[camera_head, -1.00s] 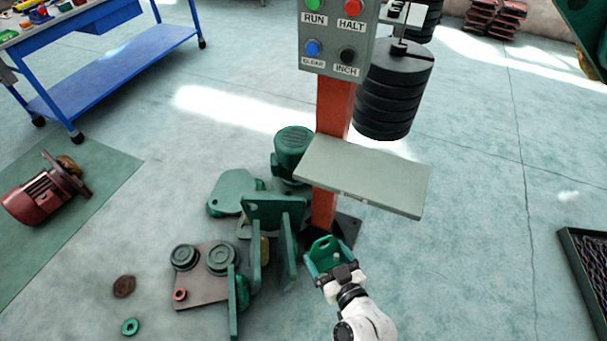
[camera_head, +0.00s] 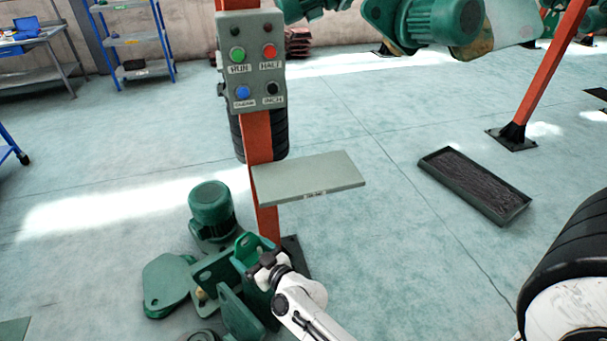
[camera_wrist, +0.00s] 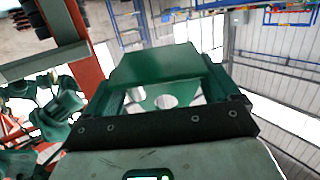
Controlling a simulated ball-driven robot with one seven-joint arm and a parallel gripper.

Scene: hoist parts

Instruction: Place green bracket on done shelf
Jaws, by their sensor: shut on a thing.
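The green bracket (camera_head: 245,244) is a box-like piece with holes, held in my gripper (camera_head: 266,264). In the wrist view the bracket (camera_wrist: 158,66) stands just beyond the dark jaws (camera_wrist: 155,130), and its far side is hidden. The shelf (camera_head: 318,180) is a grey-green flat plate on the orange post, with a small label on its front edge too small to read. Its top is bare. My gripper and the bracket are below the shelf and left of it in the head view, apart from it.
A control box (camera_head: 252,70) with coloured buttons sits on the orange post (camera_head: 258,135) above the shelf. Green castings (camera_head: 168,284) and a green motor (camera_head: 212,208) lie on the floor around my gripper. A dark tray (camera_head: 474,184) lies at right.

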